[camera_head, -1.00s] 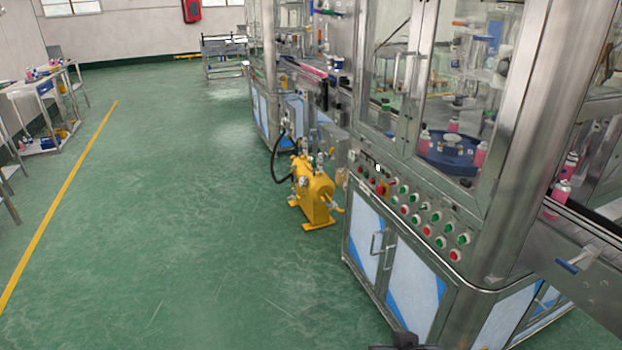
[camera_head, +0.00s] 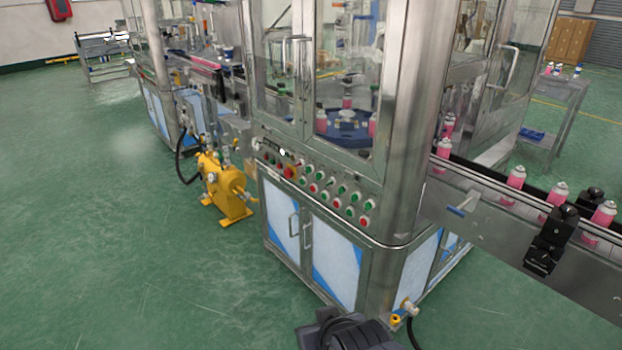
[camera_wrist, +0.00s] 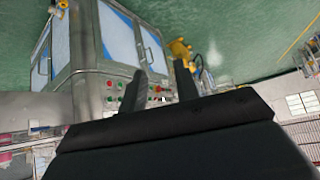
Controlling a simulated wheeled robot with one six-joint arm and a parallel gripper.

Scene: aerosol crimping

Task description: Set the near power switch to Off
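The crimping machine's control panel (camera_head: 318,188) faces the aisle below the glass doors. It carries rows of small red, green and white buttons. A red switch-like part (camera_head: 290,172) sits toward the panel's left end, and a small white-and-black part (camera_head: 282,152) is just above it. I cannot tell which part is the near power switch or its position. In the wrist view, the panel's buttons (camera_wrist: 113,98) appear upside down, beyond my gripper (camera_wrist: 161,70). My gripper's two fingers stand apart, with nothing held between them, away from the panel.
A yellow pump (camera_head: 224,190) stands on the floor left of the machine. A conveyor (camera_head: 500,225) with pink cans runs off to the right. A fitting with a hose (camera_head: 405,310) sits at the machine's lower corner. The green floor (camera_head: 110,230) at left is clear.

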